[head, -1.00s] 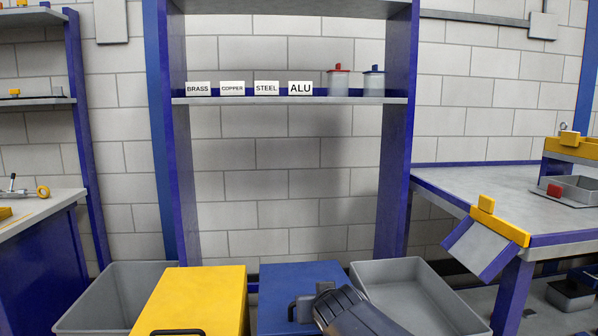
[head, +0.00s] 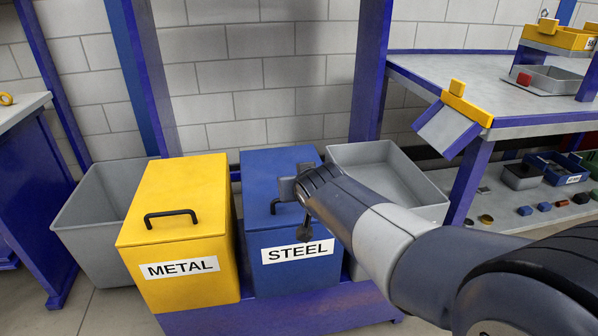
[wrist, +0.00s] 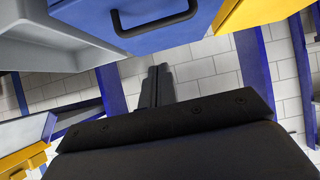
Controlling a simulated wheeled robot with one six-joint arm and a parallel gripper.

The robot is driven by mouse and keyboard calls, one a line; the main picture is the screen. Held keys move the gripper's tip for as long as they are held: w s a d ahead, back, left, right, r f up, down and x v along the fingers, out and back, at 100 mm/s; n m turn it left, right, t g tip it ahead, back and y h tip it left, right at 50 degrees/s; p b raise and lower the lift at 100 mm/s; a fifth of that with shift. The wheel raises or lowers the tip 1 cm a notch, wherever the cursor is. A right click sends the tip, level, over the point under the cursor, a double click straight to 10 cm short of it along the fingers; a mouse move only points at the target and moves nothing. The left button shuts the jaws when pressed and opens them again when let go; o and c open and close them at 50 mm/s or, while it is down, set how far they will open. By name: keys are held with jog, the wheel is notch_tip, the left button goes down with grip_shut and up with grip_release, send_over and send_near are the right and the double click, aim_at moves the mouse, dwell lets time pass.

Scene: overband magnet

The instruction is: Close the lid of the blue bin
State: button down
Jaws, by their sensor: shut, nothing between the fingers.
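The blue bin (head: 262,232), labelled STEEL, stands at the middle of the head view. Its blue lid (head: 262,165) appears to lie down over the bin, much like the yellow bin's lid; a small gap would be hard to see. A black handle (head: 277,206) is near the lid's front edge, partly behind my arm. My gripper (head: 288,188) is in front of the lid's right part in the head view. In the wrist view my gripper (wrist: 158,75) is shut and empty, apart in the picture from the handle (wrist: 155,25). Contact with the lid cannot be told.
The yellow METAL bin (head: 182,245) stands close on the left. Open grey bins stand at the far left (head: 85,225) and on the right (head: 415,190). A workbench (head: 455,72) with a yellow-edged chute (head: 450,125) is at right. Clear floor lies at front left.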

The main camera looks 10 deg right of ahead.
jog(key=s, duration=0.8)
jog(key=shift+s, duration=0.25)
jog(key=shift+w, duration=0.1)
jog(key=b, duration=0.2)
send_over(299, 218)
jog(key=f, duration=0.2)
jog(key=shift+s+f, duration=0.2)
jog(key=shift+f, duration=0.2)
jog(key=shift+w+f+b, duration=0.2)
jog(key=shift+f+b, duration=0.5)
jog(key=shift+f, duration=0.05)
jog(key=shift+r, duration=0.25)
jog(key=shift+w, duration=0.1)
